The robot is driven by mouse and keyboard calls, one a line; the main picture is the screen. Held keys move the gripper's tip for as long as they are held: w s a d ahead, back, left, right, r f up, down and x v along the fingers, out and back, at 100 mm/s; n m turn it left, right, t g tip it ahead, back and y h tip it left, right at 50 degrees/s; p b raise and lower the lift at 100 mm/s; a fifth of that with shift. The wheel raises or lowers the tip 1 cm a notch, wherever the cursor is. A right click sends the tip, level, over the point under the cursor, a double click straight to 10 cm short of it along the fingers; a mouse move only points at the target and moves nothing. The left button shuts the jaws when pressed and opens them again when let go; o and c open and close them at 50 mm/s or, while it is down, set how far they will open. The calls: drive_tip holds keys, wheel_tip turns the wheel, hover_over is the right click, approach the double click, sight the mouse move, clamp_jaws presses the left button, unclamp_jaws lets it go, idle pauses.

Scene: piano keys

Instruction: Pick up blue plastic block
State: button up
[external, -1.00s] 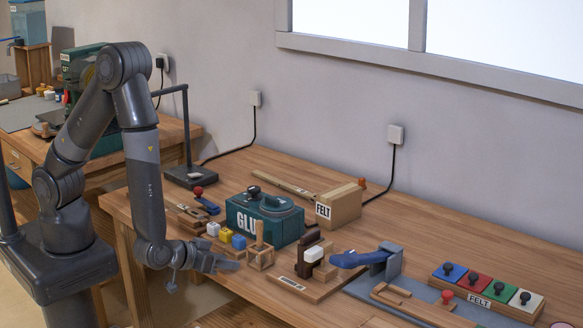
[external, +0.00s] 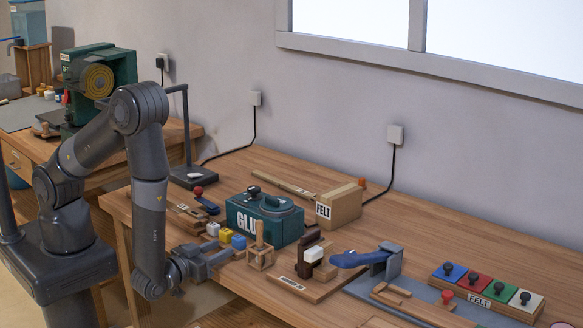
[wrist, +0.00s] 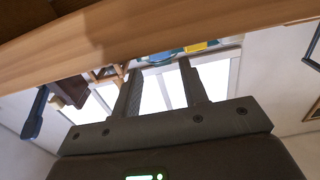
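The blue plastic block (external: 238,242) sits on the workbench in the external view, beside a yellow block (external: 225,236) and a white block (external: 213,229). My gripper (external: 222,255) is at the bench's front edge, just in front of these blocks. In the wrist view, my gripper (wrist: 160,65) has its two fingers spread apart with nothing between them. A yellow patch (wrist: 197,47) and a blue patch (wrist: 160,57) show beyond the fingertips, partly hidden by the bench edge. I cannot tell for sure whether the blue patch is the block.
A wooden caddy (external: 261,257) with an upright handle stands just right of the blue block. A teal glue box (external: 265,218) is behind it. The bench edge (wrist: 60,62) lies close to my fingers in the wrist view. A blue-handled clamp (external: 365,257) is further right.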

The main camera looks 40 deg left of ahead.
sight(231, 240)
drive_tip(key=w, duration=0.5)
drive_tip(key=shift+w+r, duration=0.1)
drive_tip(key=shift+r, duration=0.2)
drive_tip(key=shift+c, duration=0.2)
drive_tip(key=c, duration=0.7)
drive_tip(key=shift+r, duration=0.15)
